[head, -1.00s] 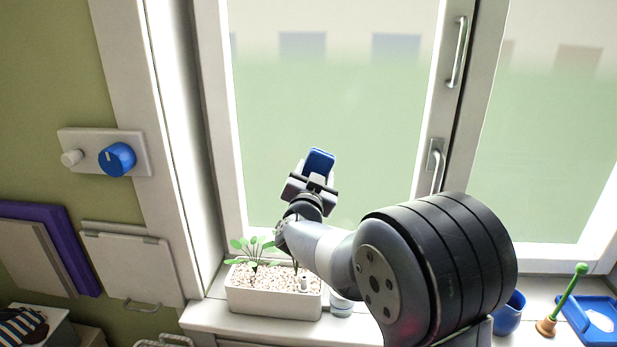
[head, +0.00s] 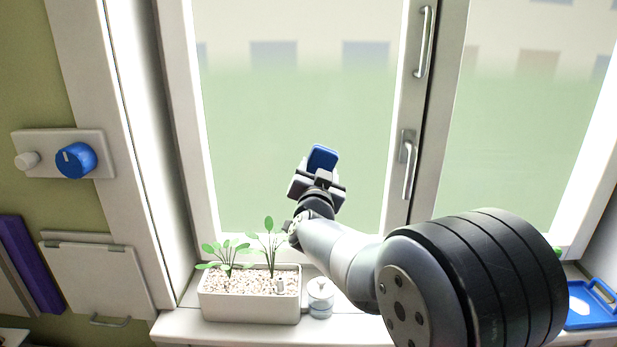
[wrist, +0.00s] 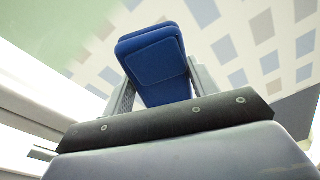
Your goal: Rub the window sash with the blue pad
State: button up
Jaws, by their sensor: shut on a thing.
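My gripper (head: 319,176) is shut on the blue pad (head: 323,157). The pad also fills the space between the two fingers in the wrist view (wrist: 158,66). In the head view the pad is in front of the left window pane, within the outline of the window sash (head: 408,110). I cannot tell whether the pad touches the glass or the frame. The sash has a light frame with a metal handle (head: 408,165) on its middle upright, to the right of my gripper.
A planter (head: 250,307) with seedlings and a small lidded jar (head: 320,298) stand on the sill below my gripper. A blue tray (head: 590,308) is at the far right. A wall panel with a blue knob (head: 76,160) is at the left.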

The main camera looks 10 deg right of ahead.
aim_at(268, 163)
jog(key=shift+w+a+r+p, duration=0.1)
jog(key=shift+a+p, duration=0.15)
jog(key=shift+a, duration=0.1)
jog(key=shift+w+a+r+p, duration=0.1)
jog(key=shift+a+p, duration=0.1)
jog(key=shift+a, duration=0.15)
jog(key=shift+w+a+f+p, duration=0.15)
jog(key=shift+a+p, duration=0.3)
jog(key=shift+a, duration=0.65)
jog(key=shift+w+a+r+p, duration=0.15)
jog(key=shift+a+p, duration=0.25)
jog(key=shift+a, duration=0.7)
jog(key=shift+w+a+f+p, duration=0.2)
jog(key=shift+a+p, duration=0.25)
jog(key=shift+a, duration=0.65)
jog(key=shift+w+a+r+p, duration=0.15)
jog(key=shift+a+p, duration=0.1)
jog(key=shift+a, duration=0.4)
jog(key=shift+w+a+f+p, duration=0.15)
jog(key=shift+a+p, duration=0.15)
jog(key=shift+a, duration=0.3)
jog(key=shift+w+a+r+p, duration=0.15)
jog(key=shift+a+p, duration=0.1)
jog(key=shift+a, duration=0.4)
